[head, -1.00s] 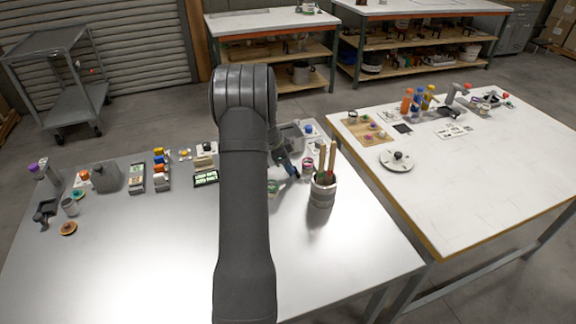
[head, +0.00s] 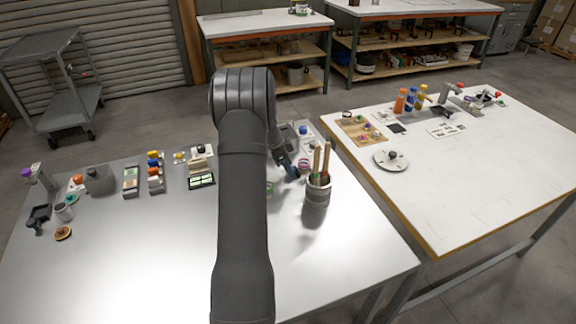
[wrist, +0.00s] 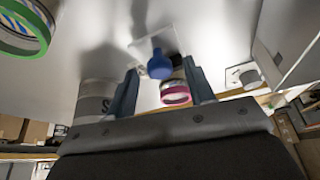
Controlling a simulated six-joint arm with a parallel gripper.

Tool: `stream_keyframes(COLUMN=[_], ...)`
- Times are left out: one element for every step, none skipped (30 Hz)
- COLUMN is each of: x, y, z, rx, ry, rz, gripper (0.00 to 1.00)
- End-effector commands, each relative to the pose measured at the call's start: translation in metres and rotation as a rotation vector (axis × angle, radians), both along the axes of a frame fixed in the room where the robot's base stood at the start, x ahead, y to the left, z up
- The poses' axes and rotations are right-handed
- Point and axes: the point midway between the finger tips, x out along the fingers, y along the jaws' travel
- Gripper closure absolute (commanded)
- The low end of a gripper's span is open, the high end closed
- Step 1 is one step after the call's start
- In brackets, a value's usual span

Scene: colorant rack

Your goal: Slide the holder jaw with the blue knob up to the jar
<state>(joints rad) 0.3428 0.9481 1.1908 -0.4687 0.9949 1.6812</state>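The blue knob (wrist: 159,66) shows in the wrist view in front of a small pale plate (wrist: 152,42), which I take for part of the holder. My gripper (wrist: 163,88) is open, with one dark finger to each side of the knob in the picture; I cannot tell whether they touch it. A jar with a pink rim (wrist: 176,93) shows just beside the knob, partly behind the right finger. My arm hides the holder there.
A grey pot with brushes (head: 317,192) stands close to the right of my gripper. A green-rimmed container (wrist: 22,28) is at the upper left of the wrist view. Several small items line the grey table's back left. The front of the grey table (head: 150,270) is clear.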

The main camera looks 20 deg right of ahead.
Motion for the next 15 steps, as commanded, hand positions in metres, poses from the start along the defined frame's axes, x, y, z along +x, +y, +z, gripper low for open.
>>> stream_keyframes(x=[0.000,0.000,0.000,0.000,0.001,0.001,0.001,0.002,0.003,0.003,0.003,0.004,0.005,0.005,0.006], y=[0.000,0.000,0.001,0.001,0.002,0.004,0.005,0.007,0.009,0.012,0.014,0.017,0.020,0.023,0.027], z=[0.000,0.000,0.001,0.002,0.004,0.008,0.012,0.016,0.023,0.028,0.035,0.044,0.050,0.057,0.067], rx=[0.000,0.000,0.000,0.000,0.000,0.000,0.000,0.000,-0.001,-0.001,-0.001,-0.001,-0.001,-0.001,-0.002], ry=[0.000,0.000,0.000,-0.001,-0.001,-0.002,-0.002,-0.002,-0.003,-0.004,-0.004,-0.005,-0.004,-0.004,-0.004], rz=[0.000,0.000,0.000,0.000,0.000,0.001,0.001,0.001,0.001,0.001,0.001,0.001,0.001,0.002,0.002], gripper=[0.51,0.51,0.51,0.51,0.51,0.51,0.51,0.51,0.51,0.51,0.51,0.51,0.51,0.51,0.51])
